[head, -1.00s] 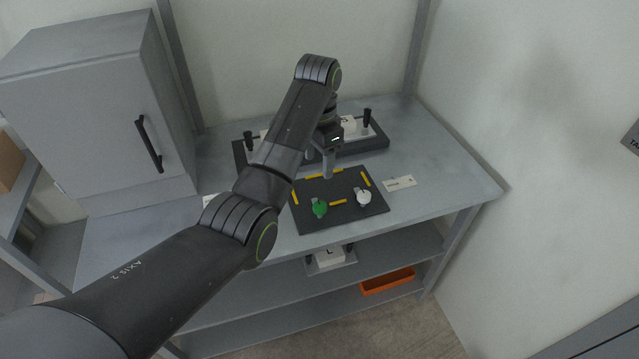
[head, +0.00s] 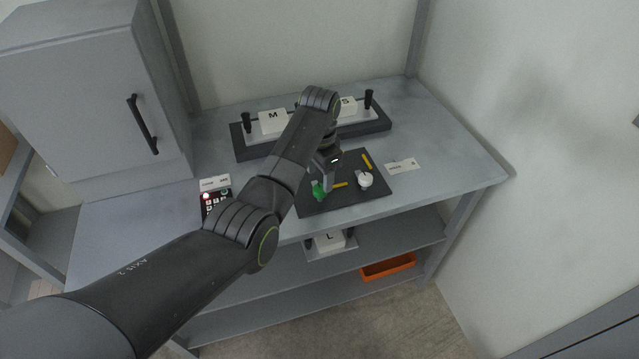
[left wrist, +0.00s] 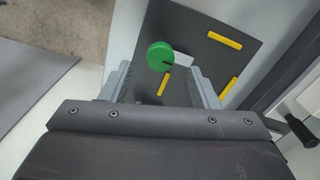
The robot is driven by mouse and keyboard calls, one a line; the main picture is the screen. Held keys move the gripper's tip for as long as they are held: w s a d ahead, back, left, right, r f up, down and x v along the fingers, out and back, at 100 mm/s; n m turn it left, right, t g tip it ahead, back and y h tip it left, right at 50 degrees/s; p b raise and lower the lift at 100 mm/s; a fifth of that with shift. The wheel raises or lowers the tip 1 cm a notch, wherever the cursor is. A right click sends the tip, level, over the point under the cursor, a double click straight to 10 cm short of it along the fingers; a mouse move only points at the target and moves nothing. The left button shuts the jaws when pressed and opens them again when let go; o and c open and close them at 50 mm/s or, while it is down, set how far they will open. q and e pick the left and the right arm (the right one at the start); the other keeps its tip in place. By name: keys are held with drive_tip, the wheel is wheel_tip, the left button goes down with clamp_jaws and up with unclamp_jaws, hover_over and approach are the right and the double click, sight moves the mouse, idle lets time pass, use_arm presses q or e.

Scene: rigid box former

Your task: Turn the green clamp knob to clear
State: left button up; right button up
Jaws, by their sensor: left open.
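The green clamp knob (head: 318,191) sits on the dark plate (head: 335,204) near the left part of its front edge. In the left wrist view the round green knob (left wrist: 160,56) has a dark pointer line and lies ahead of the fingers, roughly midway between them. My left gripper (head: 326,184) points down over the plate, right at the knob in the head view. It is open and empty, with both fingers (left wrist: 160,85) apart. I cannot tell its exact height above the knob. My right gripper is not in view.
Behind the plate is a dark rack with white blocks, including one marked M (head: 273,121), and black posts. A keypad (head: 215,203) with a red light is at the left. A white label (head: 402,166) lies right. The table's right side is clear.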

sight(319, 189)
use_arm(q)
drive_tip(key=shift+f, duration=2.25)
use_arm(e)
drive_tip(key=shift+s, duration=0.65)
use_arm(q)
drive_tip(key=c, duration=1)
drive_tip(key=shift+o, duration=0.2)
